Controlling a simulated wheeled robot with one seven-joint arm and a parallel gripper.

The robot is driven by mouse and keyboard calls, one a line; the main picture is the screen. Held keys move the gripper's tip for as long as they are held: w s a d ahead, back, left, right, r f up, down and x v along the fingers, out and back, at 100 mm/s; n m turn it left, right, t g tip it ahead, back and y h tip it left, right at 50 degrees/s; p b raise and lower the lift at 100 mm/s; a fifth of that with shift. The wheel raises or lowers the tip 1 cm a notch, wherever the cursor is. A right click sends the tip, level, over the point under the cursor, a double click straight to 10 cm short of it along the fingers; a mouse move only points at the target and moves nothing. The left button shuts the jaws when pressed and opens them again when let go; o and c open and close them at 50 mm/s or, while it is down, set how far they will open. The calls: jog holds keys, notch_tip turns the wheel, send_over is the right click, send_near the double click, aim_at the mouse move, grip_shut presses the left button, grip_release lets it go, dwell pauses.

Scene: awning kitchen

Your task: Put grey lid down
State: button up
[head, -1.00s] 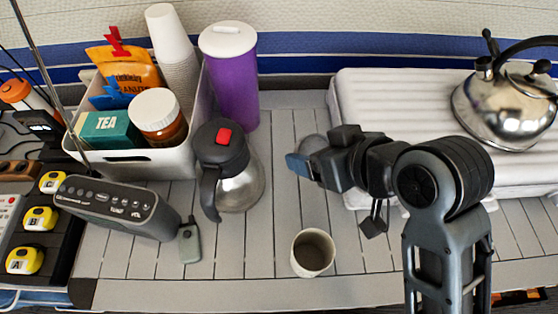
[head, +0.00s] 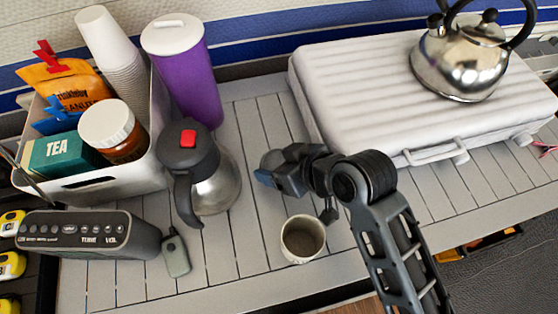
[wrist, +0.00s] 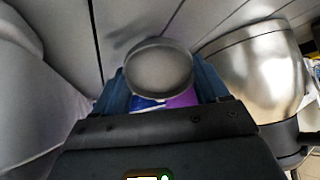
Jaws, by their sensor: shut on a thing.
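A round grey lid (wrist: 158,70) is between the blue fingertips in the wrist view, its flat face toward the camera. My gripper (wrist: 160,92) is shut on it. In the head view my gripper (head: 268,170) is over the table, between the steel carafe and the white case; the lid is not clearly visible there, hidden by the gripper. In the wrist view grey table slats show beyond the lid. I cannot tell whether the lid touches the table.
The carafe (head: 215,190) stands left of my gripper, the white ridged case (head: 400,85) right, bearing a kettle (head: 462,62). A cup (head: 303,238) stands in front. A purple container (head: 188,85), radio (head: 90,235) and white bin (head: 100,185) are left. Bare slats (head: 255,115) lie behind.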

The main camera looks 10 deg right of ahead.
jog(key=o, duration=0.8)
jog(key=shift+f, duration=0.1)
jog(key=v, duration=1.2)
jog(key=shift+d, duration=0.1)
